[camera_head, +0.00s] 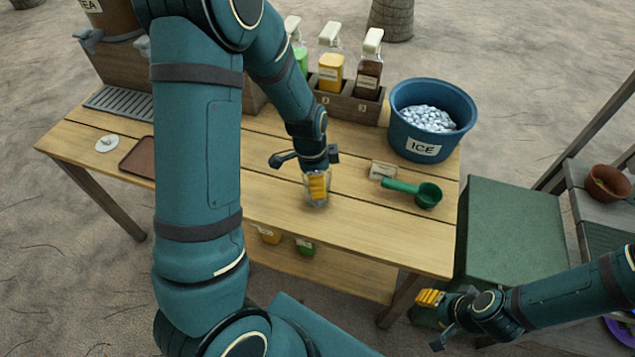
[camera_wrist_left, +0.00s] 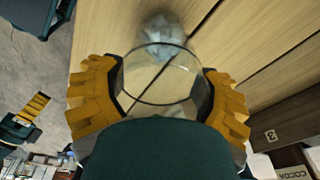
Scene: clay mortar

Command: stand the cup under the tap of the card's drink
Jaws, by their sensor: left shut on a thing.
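My left gripper (camera_head: 317,187) is shut on a clear glass cup (camera_head: 316,201), upright over the middle of the wooden table; whether it touches the table is unclear. The left wrist view shows the cup (camera_wrist_left: 162,88) between the yellow fingers. A small pale card (camera_head: 382,170) lies right of the cup, its writing too small to read. A grey tap (camera_head: 88,40) is on the tea dispenser (camera_head: 110,18) at the far left; my left arm hides other parts of the dispensers. My right gripper (camera_head: 431,298) is off the table's front right; its opening is unclear.
A drip grate (camera_head: 120,102), white disc (camera_head: 107,144) and brown tray (camera_head: 140,158) are on the table's left. A bottle rack (camera_head: 348,105), blue ice bucket (camera_head: 433,118) and green scoop (camera_head: 414,191) are on the right. The table's front right is clear.

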